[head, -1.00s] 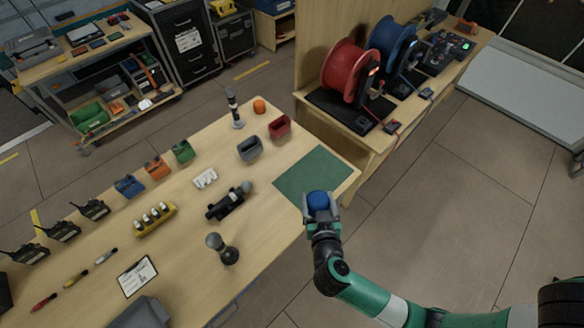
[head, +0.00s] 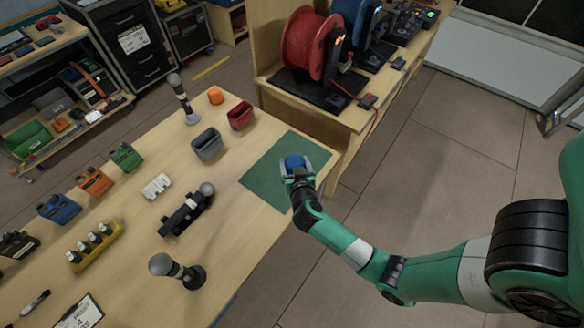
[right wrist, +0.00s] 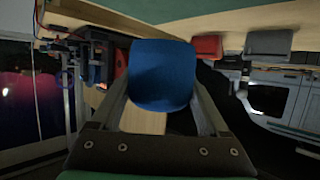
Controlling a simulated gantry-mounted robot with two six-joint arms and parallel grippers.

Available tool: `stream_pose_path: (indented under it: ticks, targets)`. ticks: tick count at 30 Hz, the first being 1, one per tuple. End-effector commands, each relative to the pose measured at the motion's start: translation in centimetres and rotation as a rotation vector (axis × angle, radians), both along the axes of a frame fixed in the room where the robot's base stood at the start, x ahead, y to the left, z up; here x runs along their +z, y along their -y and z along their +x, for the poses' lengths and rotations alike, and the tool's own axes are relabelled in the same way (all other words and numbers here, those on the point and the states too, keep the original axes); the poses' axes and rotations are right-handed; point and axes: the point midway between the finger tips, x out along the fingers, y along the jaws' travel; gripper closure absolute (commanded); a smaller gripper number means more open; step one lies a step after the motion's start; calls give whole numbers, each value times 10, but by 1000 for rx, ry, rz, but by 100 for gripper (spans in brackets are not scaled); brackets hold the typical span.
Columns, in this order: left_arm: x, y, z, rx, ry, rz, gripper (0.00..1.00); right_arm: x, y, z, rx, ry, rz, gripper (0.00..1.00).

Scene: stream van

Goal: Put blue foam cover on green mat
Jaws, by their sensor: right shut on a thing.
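The blue foam cover (head: 294,162) is between the fingers of my right gripper (head: 297,166), over the right part of the green mat (head: 262,184). In the right wrist view the blue foam cover (right wrist: 162,75) fills the space between the two fingers, and the green mat (right wrist: 215,8) shows along the top edge. My right gripper is shut on the cover. I cannot tell whether the cover touches the mat or is just above it. The mat lies flat at the table's right end. My left gripper is not in view.
An orange foam piece (head: 215,96), a red holder (head: 240,115) and a grey holder (head: 207,144) stand left of the mat. A microphone (head: 187,207) lies further left. Red cable reel (head: 312,45) stands on the bench behind. The rest of the mat is bare.

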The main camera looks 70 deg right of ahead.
Motion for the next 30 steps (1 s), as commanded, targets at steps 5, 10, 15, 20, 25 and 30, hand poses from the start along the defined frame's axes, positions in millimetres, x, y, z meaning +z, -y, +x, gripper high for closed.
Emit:
stream_pose_path:
  ticks: [5, 10, 15, 20, 25, 30]
  targets:
    - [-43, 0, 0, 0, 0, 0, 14, -45, 39, 17, -3, -2, 0, 88]
    - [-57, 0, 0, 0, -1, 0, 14, -61, 55, 25, 0, 1, 0, 88]
    - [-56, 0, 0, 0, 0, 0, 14, -61, 57, 27, 1, 0, 1, 88]
    - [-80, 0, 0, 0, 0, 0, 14, -86, 64, 29, 1, -1, 1, 88]
    - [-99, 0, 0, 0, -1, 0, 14, -104, 64, 29, 1, 0, 0, 88]
    - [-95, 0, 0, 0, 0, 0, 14, -99, 63, 29, 1, -1, 1, 88]
